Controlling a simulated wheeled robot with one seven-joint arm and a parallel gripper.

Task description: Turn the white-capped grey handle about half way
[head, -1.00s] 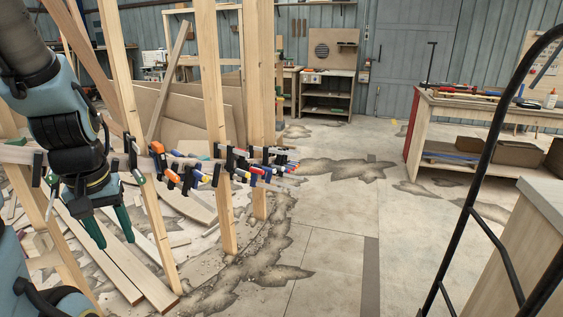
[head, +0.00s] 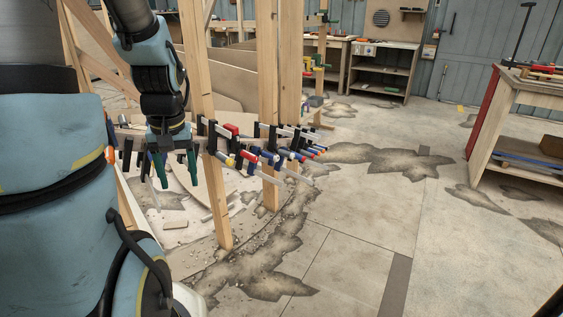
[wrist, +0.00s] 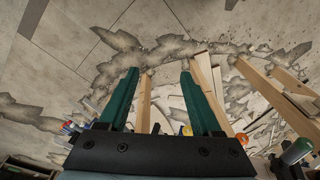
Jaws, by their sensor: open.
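My gripper (head: 175,172) is open and empty, its two green fingers apart and pointing down in front of the row of clamps. In the wrist view its fingers (wrist: 159,76) show only floor and wood between them. The clamps (head: 262,150) sit along the curved stringer, with handles of several colours pointing right. I cannot surely single out the white-capped grey handle; my arm hides part of the row.
A wooden post (head: 207,120) stands just right of my gripper, and more posts (head: 268,100) stand behind the clamps. Boards and scraps lie on the floor below. A workbench (head: 500,110) stands at the right. The cracked floor (head: 350,230) between is clear.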

